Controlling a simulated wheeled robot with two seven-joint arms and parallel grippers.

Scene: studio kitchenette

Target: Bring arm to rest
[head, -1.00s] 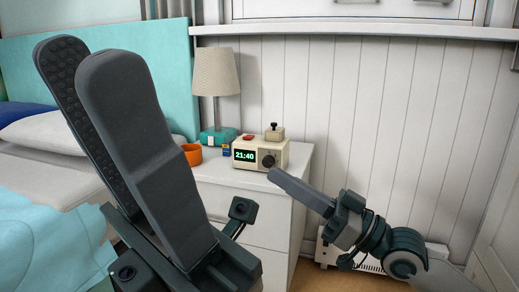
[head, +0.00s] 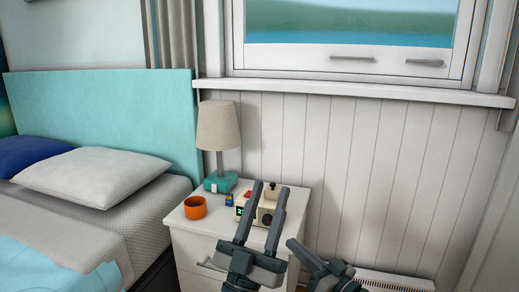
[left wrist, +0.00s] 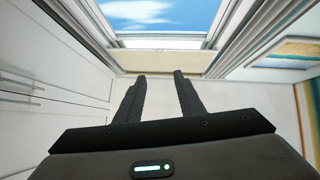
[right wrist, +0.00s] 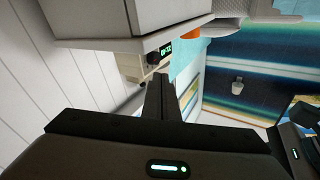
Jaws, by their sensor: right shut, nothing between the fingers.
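My left gripper (head: 270,188) is open and empty. Its two fingers point up in the head view, in front of the cream clock radio, and hide part of it. In the left wrist view its fingers (left wrist: 160,78) stand apart with nothing between them. My right gripper (head: 292,243) is lower and to the right, in front of the nightstand's right side. In the right wrist view its fingers (right wrist: 158,82) are together and hold nothing.
The white nightstand (head: 197,243) carries the clock radio (head: 267,213), an orange cup (head: 195,207) and a lamp (head: 218,128) with a teal base. The bed (head: 150,213) is at left. A white heater (head: 395,281) stands low at right by the panelled wall.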

